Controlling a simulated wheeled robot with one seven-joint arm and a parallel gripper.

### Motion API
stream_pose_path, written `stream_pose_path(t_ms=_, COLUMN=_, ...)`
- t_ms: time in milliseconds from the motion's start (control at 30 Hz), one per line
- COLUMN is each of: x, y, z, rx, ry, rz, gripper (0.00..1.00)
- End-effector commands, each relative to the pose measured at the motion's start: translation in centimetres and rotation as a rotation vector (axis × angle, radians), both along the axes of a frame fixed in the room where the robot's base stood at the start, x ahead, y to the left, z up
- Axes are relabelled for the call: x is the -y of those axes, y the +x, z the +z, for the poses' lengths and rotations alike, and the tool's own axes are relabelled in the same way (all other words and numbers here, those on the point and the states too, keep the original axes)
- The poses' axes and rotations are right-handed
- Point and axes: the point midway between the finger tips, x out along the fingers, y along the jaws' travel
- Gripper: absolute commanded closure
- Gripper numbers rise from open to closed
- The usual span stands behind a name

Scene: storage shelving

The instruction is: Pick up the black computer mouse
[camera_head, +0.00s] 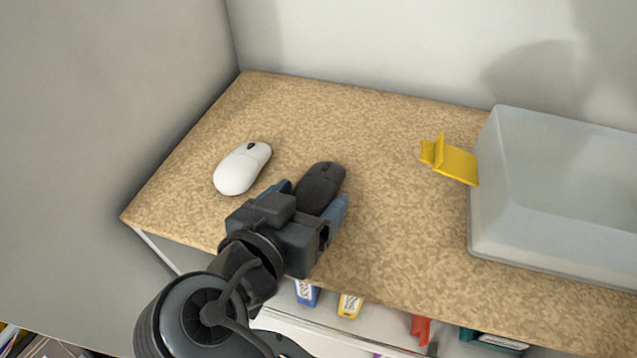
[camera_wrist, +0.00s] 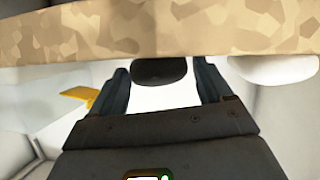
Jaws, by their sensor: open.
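The black computer mouse (camera_head: 324,178) lies on the speckled tan shelf top, to the right of a white mouse (camera_head: 242,170). My gripper (camera_head: 313,193) is open, with its blue-grey fingers on either side of the black mouse's near end. In the wrist view, which looks upside down, the black mouse (camera_wrist: 160,71) shows between the two fingertips (camera_wrist: 161,66), with a visible gap on each side. I cannot tell whether either finger touches it. The near part of the mouse is hidden by my gripper in the head view.
The white mouse also shows at the right of the wrist view (camera_wrist: 272,68). A yellow bracket-like piece (camera_head: 456,164) sticks out beside a translucent bin (camera_head: 482,222) on the right. A grey wall panel (camera_head: 110,100) bounds the left. Coloured boxes (camera_head: 350,304) sit on the level below.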

Motion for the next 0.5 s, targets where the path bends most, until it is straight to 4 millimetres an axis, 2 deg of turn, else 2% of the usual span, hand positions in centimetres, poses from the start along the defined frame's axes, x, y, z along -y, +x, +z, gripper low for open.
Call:
stream_pose_path(t_ms=167, x=-0.01, y=-0.02, z=-0.01, rx=0.000, ry=0.000, rz=0.000, gripper=0.23)
stream_pose_path(t_ms=500, x=-0.01, y=-0.04, z=-0.01, rx=0.000, ry=0.000, rz=-0.001, gripper=0.56)
